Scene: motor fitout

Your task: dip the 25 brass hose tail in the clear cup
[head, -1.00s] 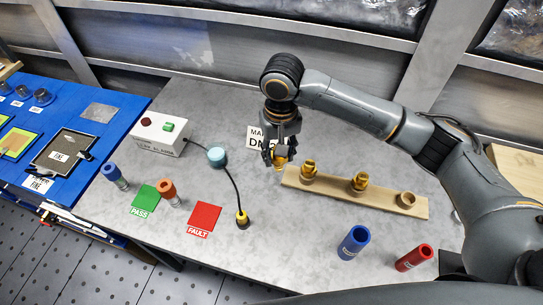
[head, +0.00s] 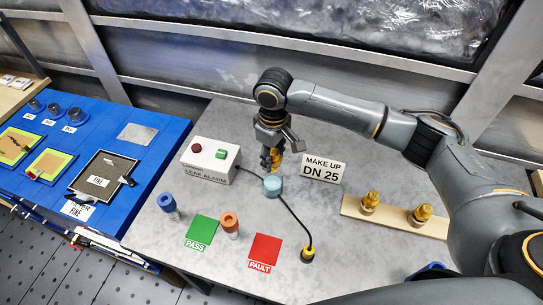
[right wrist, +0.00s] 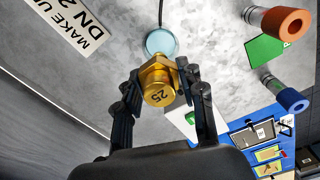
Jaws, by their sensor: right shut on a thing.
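The brass hose tail marked 25 (right wrist: 158,92) is held between the fingers of my right gripper (right wrist: 160,82), with its hex and marked end facing the wrist camera. In the head view my right gripper (head: 270,154) is shut on the hose tail (head: 277,160), partly hidden by the fingers. The clear cup (head: 272,185), with blue-green contents, stands on the grey bench just below the gripper in the picture. The cup also shows in the right wrist view (right wrist: 160,41), beyond the hose tail. Whether they touch cannot be told. My left gripper is out of view.
The white leak alarm box (head: 210,159) is left of the gripper, and its black cable passes the cup to a yellow-topped probe (head: 307,254). A DN 25 sign (head: 323,168) stands right of the cup. Brass fittings sit on a wooden strip (head: 394,218) farther right.

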